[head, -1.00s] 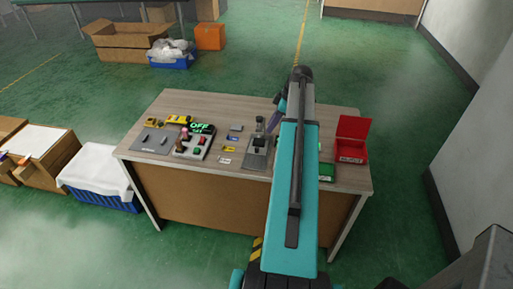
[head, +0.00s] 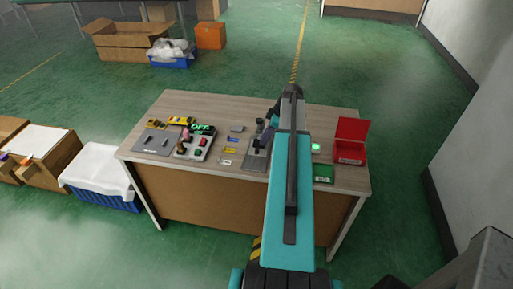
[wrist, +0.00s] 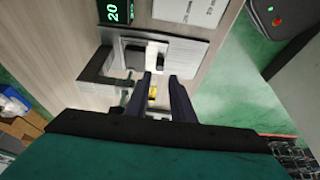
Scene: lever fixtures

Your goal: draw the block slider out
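A grey fixture plate (head: 254,162) with a dark upright part (head: 260,126) is on the table right of its middle; I take it as the block slider, though its label cannot be read. In the wrist view, a pale plate (wrist: 188,49) carries a dark and light block (wrist: 154,52) just beyond my fingertips. My gripper (wrist: 160,76) is open, with a gap between its two dark fingers and nothing seen held. I cannot tell whether a finger touches the block. In the head view my arm hides part of the fixture's right side.
A dark angled bracket (wrist: 96,72) is close left of my fingers. On the table are an open red box (head: 350,150), a green box (head: 323,172), a switch panel (head: 194,146) and a grey plate (head: 152,146).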

